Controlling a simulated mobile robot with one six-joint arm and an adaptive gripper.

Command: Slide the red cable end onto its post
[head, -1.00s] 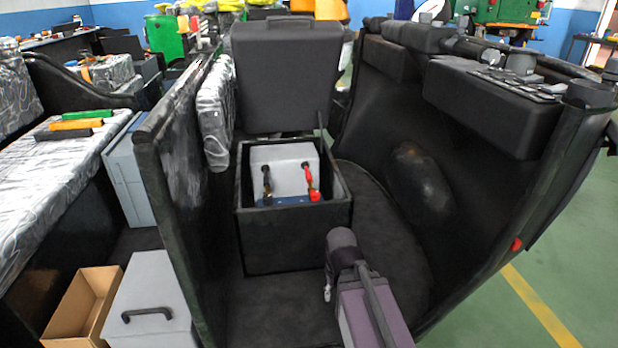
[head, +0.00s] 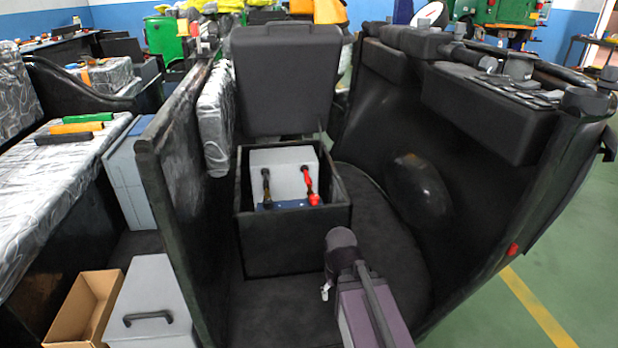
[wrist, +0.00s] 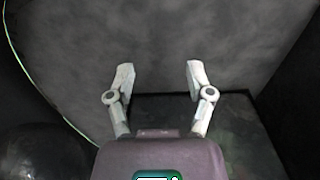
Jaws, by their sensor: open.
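A grey battery (head: 284,163) sits inside a black open box (head: 285,257) in the middle of the head view. The red cable end (head: 314,199) is at the battery's front right, at the foot of a short red and dark cable. Whether it is around its post or beside it is too small to tell. A black cable end (head: 267,203) is at the front left. My gripper (wrist: 160,78) is open and empty in the wrist view, over a dark grey surface. In the head view my arm is right of and nearer than the box. No cable shows in the wrist view.
The box's black lid (head: 286,80) stands upright behind it. Dark rickshaw side panels rise left (head: 180,190) and right (head: 400,130). A rounded black bulge (head: 420,185) sticks out on the right. Dark floor is clear between box and right panel.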

